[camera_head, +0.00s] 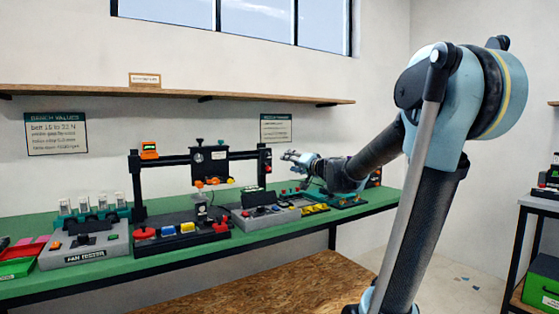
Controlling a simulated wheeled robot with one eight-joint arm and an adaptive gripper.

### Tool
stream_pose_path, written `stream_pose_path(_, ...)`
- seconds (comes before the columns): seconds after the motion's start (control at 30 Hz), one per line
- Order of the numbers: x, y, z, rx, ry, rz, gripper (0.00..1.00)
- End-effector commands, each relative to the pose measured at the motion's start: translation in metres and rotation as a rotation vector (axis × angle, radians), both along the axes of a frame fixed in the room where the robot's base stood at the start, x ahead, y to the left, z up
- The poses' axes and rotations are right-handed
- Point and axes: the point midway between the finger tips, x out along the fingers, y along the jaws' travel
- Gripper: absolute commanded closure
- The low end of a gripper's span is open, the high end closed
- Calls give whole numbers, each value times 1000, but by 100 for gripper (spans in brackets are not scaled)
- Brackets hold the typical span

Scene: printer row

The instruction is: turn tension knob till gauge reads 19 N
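My gripper (292,157) is at the right of the black printer frame, above the green bench, with its fingertips pointing left. The fingers are too small to tell open from shut, and I see nothing clearly held. The printer frame (137,190) has a dark carriage (210,166) with small orange and yellow knobs (200,184) along its bottom. An orange box with a dark face (149,150) sits on the frame's top left. I cannot tell which part is the tension knob or the gauge, and no reading is legible.
A fan tester (85,250) stands at the left, and a black tray with red, yellow and blue blocks (182,239) before the frame. A wall sign (56,134) reads "belt 16 to 22 N". A shelf (240,96) runs above.

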Motion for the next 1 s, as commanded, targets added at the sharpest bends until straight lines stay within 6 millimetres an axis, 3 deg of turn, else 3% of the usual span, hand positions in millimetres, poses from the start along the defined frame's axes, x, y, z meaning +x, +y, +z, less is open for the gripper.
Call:
stream_pose_path(0.27, 17, 15, 1, 4, -1, 3, 52)
stream_pose_path(1.0, 100, 74, 1, 3, -1, 6, 52)
